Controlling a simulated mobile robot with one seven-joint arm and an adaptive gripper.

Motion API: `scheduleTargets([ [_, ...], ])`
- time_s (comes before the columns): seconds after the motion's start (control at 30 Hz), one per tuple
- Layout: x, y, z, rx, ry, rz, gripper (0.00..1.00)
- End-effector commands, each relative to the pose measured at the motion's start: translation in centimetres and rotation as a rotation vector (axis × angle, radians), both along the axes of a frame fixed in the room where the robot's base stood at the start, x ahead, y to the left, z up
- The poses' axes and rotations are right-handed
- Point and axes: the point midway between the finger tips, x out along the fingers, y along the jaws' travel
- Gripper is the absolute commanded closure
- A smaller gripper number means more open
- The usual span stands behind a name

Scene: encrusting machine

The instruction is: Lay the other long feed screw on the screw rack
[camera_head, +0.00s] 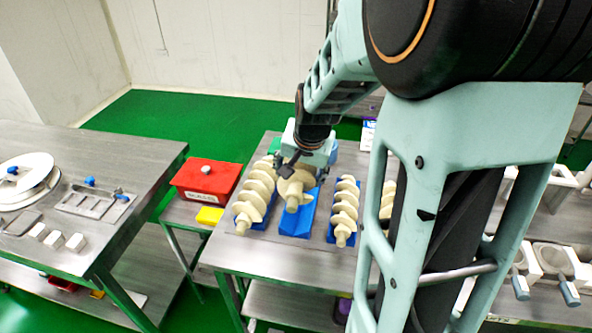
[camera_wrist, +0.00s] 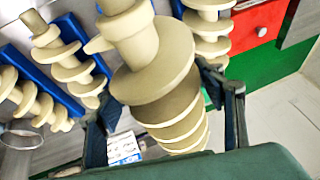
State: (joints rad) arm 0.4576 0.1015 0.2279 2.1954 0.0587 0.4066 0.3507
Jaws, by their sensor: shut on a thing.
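My gripper (camera_head: 306,160) is shut on a cream long feed screw (camera_head: 293,190), which also fills the middle of the wrist view (camera_wrist: 160,75) between the two fingers. The held screw is over a blue cradle (camera_head: 298,222) of the screw rack, whose front part is bare. I cannot tell whether screw and cradle touch. Another long screw (camera_head: 255,200) lies in the blue cradle to its left. A shorter-looking screw (camera_head: 345,210) lies in a blue cradle to its right. One more screw (camera_head: 388,200) is partly hidden behind my arm.
The cradles stand on a grey metal table (camera_head: 280,262). A red box (camera_head: 207,180) and a yellow block (camera_head: 209,215) are to the left. A separate bench (camera_head: 90,150) holds plates and small parts. My arm hides much of the right side, where white machine parts (camera_head: 550,258) show.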

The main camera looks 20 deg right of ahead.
Motion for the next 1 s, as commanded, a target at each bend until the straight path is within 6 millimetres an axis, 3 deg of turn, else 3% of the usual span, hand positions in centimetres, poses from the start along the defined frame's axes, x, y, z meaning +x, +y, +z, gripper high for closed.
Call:
scheduleTargets([
  [0.17,0.1,0.0,-1.3,0.000,-0.002,0.000,0.79],
  [0.47,0.0,0.0,-5.5,-0.001,-0.001,0.001,0.79],
  [1.0,0.1,0.0,-4.9,0.023,0.031,-0.067,0.79],
])
